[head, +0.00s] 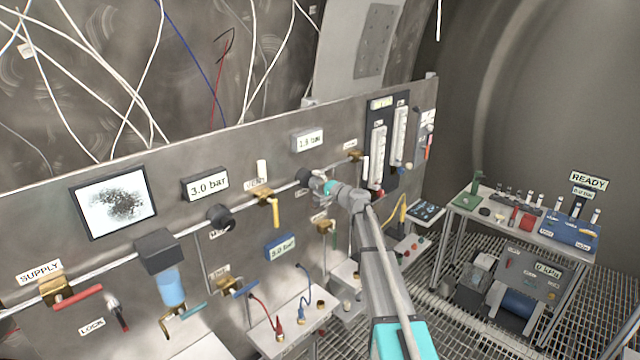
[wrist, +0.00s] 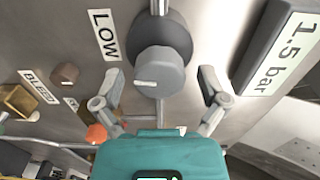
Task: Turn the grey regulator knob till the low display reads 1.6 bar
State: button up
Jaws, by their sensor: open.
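My gripper (wrist: 160,88) is open, with one finger on each side of the knob and visible gaps between fingers and knob. In the head view my gripper (head: 326,187) is at the panel, largely hiding the knob.
Left along the pipe are a 3.0 bar display (head: 206,185), a black knob (head: 221,218) and a yellow-handled valve (head: 272,205). A blue display (head: 281,248) is below. An orange knob (wrist: 96,133) lies near my left finger. Flow tubes (head: 378,155) stand right.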

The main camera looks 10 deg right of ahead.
jog(key=shift+s, duration=0.1)
jog(key=v, duration=1.2)
jog(key=shift+f, duration=0.1)
dwell(0.3)
jog(key=s+a+f+n+g+h+b, duration=0.1)
jog(key=s+a+f+n+g+b, duration=0.35)
jog(key=s+f, duration=0.4)
jog(key=s+a+f+n+g+h+b, duration=0.1)
jog(key=s+a+f+n+g+b, duration=0.25)
jog(key=s+a+f, duration=0.45)
jog(key=s+d+f+n+g+h+b, duration=0.1)
jog(key=s+d+f+g+h+b, duration=0.2)
jog(key=s+f, duration=0.5)
jog(key=s+d+f+n+g+h+b, duration=0.1)
jog(key=s+d+f+g+h+b, duration=0.2)
jog(key=s+f+h, duration=0.2)
jog(key=s+f, duration=0.3)
jog(key=s, duration=0.3)
jog(key=shift+d+g+h, duration=0.15)
jog(key=shift+g+h, duration=0.15)
